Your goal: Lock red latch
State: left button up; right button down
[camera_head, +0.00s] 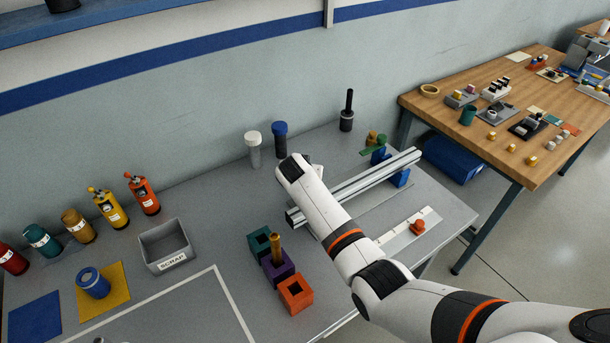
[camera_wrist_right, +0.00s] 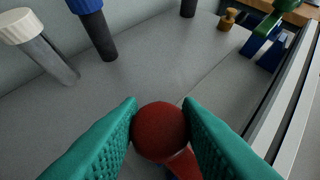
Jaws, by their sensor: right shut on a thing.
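The red latch shows in the right wrist view as a round red knob (camera_wrist_right: 160,132) on a short red stem that runs toward the bottom. My right gripper (camera_wrist_right: 160,106) has its two teal fingers closed on the knob, one on each side. A bit of blue shows under the stem; the latch's base is hidden. In the head view my white right arm reaches over the bench and hides the latch and the fingers. My left gripper is not in view.
An aluminium rail (camera_head: 368,186) with a blue and green clamp (camera_head: 378,153) at its far end lies beside my arm. White-capped (camera_head: 253,146) and blue-capped (camera_head: 280,139) posts stand behind. Coloured blocks (camera_head: 295,294) and a scrap bin (camera_head: 165,246) stand left.

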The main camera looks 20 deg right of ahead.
jog(key=shift+r+m, duration=0.1)
jog(key=shift+m, duration=0.2)
jog(key=c, duration=1)
grip_release()
jog(key=shift+c, duration=0.2)
jog(key=v, duration=1.2)
jog(key=shift+a+b, duration=0.15)
jog(key=shift+b, duration=0.3)
jog(key=shift+w, duration=0.15)
